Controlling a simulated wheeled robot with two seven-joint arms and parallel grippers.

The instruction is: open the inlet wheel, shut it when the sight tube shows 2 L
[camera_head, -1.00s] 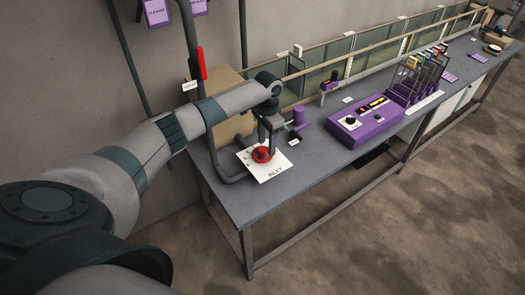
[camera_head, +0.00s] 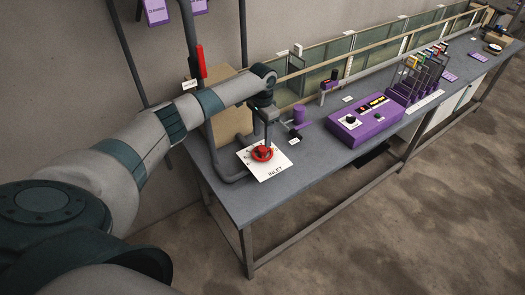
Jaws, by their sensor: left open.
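The red inlet wheel (camera_head: 262,153) sits on a white plate marked INLET (camera_head: 271,174) at the near left end of the grey bench. My left gripper (camera_head: 266,137) is open and hangs just above the wheel, its fingers pointing down. I cannot tell whether the fingertips touch the wheel. A glass-sided channel (camera_head: 345,62) runs along the back of the bench; a scaled sight tube cannot be made out clearly. My right gripper is out of the picture.
A purple control box (camera_head: 366,120) with a knob stands mid-bench, beside a rack of dark frames (camera_head: 420,80). A small purple fitting (camera_head: 299,116) stands right of the wheel. A red lever (camera_head: 200,62) is on the pipe behind my arm. The bench front (camera_head: 300,195) is clear.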

